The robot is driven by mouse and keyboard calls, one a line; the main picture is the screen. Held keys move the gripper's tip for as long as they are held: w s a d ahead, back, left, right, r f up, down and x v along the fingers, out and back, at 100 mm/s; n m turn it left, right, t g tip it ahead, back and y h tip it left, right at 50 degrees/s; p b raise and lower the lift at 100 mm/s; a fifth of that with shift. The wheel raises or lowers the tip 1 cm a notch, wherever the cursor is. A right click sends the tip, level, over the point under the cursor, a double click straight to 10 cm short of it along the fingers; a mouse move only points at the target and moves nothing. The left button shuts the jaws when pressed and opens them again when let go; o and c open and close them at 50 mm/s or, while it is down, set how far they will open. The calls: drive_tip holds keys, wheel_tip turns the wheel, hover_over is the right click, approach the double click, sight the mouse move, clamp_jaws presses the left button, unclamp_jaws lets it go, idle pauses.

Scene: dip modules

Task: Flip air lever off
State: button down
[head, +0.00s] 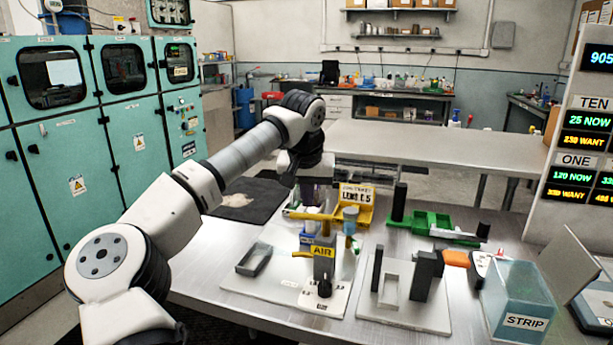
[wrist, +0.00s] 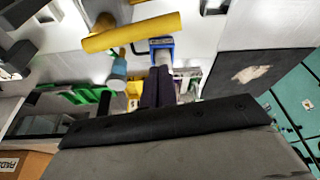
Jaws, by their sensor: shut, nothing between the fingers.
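The air station is a grey post with a yellow AIR label (head: 322,252) on a pale plate on the bench. A yellow lever (head: 310,216) sticks out sideways at the top of the post. In the wrist view a thick yellow bar (wrist: 130,32), which looks like this lever, crosses just beyond my fingertips. My gripper (wrist: 160,72) is shut and empty, its dark fingers together. A blue bracket (wrist: 161,44) shows at the fingertips; I cannot tell whether they touch it.
A grey tray (head: 254,259) lies left of the post. A fixture with dark uprights (head: 423,275) stands to the right. A yellow bin (head: 356,214) and a green fixture (head: 436,224) are behind. A clear STRIP box (head: 517,295) is at the right.

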sight(311, 217)
drive_tip(key=shift+s+a+f+p, duration=0.1)
drive_tip(key=shift+s+p, duration=0.1)
drive_tip(key=shift+s, duration=0.7)
drive_tip(key=shift+s+a+f+p, duration=0.1)
drive_tip(key=shift+s+p, duration=0.1)
drive_tip(key=shift+s, duration=0.7)
